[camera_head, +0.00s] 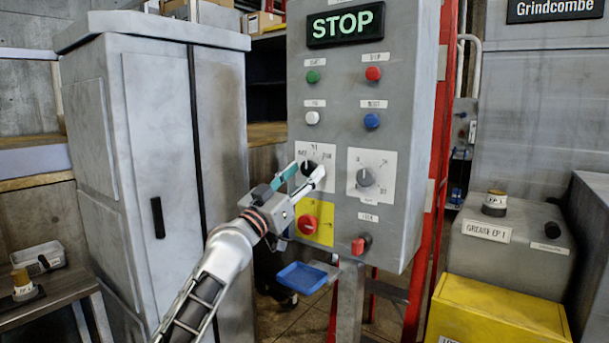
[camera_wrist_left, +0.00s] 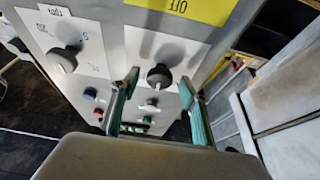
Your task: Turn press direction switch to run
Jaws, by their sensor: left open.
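The grey control panel (camera_head: 336,130) carries two rotary switches on white plates. The left black knob (camera_head: 309,168) is partly hidden by my left gripper (camera_head: 305,177); its plate lettering is too small to read surely. In the left wrist view, this black knob (camera_wrist_left: 160,77) appears upside down between the two fingertips of my open left gripper (camera_wrist_left: 159,83). Gaps show on both sides, and I cannot tell whether the tips reach past it. The other rotary switch (camera_head: 365,177) sits to the right, untouched. My right gripper is not in view.
A lit STOP sign (camera_head: 345,24) tops the panel. Green (camera_head: 313,76), red (camera_head: 373,73), white (camera_head: 312,118) and blue (camera_head: 372,121) buttons sit above the switches. A red button (camera_head: 307,223) on yellow lies just below my gripper. A grey cabinet (camera_head: 160,150) stands left.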

